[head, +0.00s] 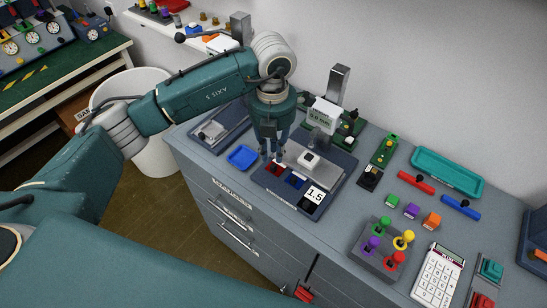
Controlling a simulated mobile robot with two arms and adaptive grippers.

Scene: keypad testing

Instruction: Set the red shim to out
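The red shim (275,169) lies in the left part of a dark blue fixture plate (262,181) at the front of the grey bench. A blue shim (295,181) lies to its right, and a black tile marked 1.5 (314,195) sits at the plate's right front. My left gripper (272,157) points down just above the red shim, its fingers apart. I cannot tell whether the fingertips touch the shim, which they partly cover. My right gripper is not in view.
A gauge stand (325,114) with a post rises behind the plate. A small blue tray (242,157) sits left of it. To the right are several coloured knobs (384,246), a calculator (438,275) and a teal tray (447,172).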

